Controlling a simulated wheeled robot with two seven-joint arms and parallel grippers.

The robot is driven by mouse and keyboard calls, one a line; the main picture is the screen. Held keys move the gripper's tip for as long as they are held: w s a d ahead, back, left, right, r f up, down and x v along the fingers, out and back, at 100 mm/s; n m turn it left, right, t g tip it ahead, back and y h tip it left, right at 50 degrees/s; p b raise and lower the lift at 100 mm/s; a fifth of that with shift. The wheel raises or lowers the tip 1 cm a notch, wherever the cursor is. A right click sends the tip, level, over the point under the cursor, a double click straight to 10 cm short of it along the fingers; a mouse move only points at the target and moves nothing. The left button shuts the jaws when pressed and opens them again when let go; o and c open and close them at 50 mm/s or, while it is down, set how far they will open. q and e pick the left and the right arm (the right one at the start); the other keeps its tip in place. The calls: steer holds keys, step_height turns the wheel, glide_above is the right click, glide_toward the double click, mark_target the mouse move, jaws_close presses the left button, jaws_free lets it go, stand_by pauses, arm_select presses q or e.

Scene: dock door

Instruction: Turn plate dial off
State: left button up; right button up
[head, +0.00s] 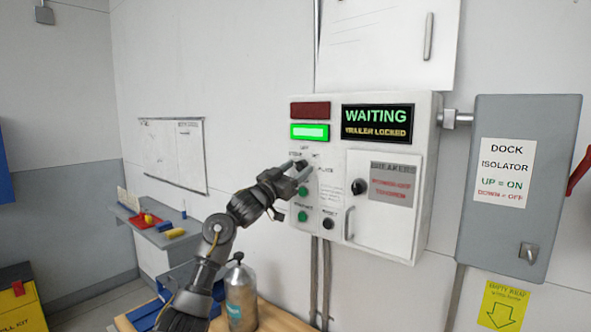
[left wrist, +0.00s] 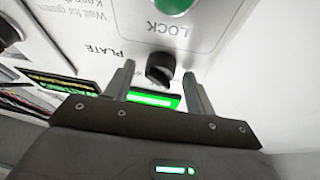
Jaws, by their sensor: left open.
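The plate dial (left wrist: 160,68) is a small black knob on the control box, with the word PLATE printed beside it. My left gripper (left wrist: 158,76) is open, with one finger on each side of the dial. I cannot tell whether the fingers touch it. In the head view, my left gripper (head: 299,174) reaches the left part of the control box (head: 428,150) and partly hides the dial (head: 301,163). A lit green lamp (head: 310,132) sits above it, and the display (head: 377,123) reads WAITING, TRAILER LOCKED. My right gripper is out of view.
Green buttons (head: 303,216) and a black knob (head: 328,223) are below the dial. A breaker door (head: 385,215) with a black knob is to the right. The grey dock isolator (head: 545,190) hangs farther right. A metal bottle (head: 240,295) stands on a wooden bench (head: 275,317) below.

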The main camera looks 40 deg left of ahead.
arm_select(q)
steer(key=shift+c, duration=0.3)
steer(key=c, duration=0.9)
steer(key=m+h, duration=0.1)
steer(key=m, duration=0.1)
steer(key=m+g+h, duration=0.1)
steer(key=m, duration=0.2)
steer(key=m+h+p, duration=0.1)
steer(key=m, duration=0.1)
steer(key=shift+a+r+g, duration=0.2)
steer(key=shift+r+g, duration=0.1)
steer(key=m+g+h+p, duration=0.1)
steer(key=m, duration=0.3)
steer(key=shift+r, duration=0.1)
steer(key=shift+m+g+h+p, duration=0.4)
steer(key=shift+m+g+p, duration=0.15)
steer(key=shift+m, duration=0.35)
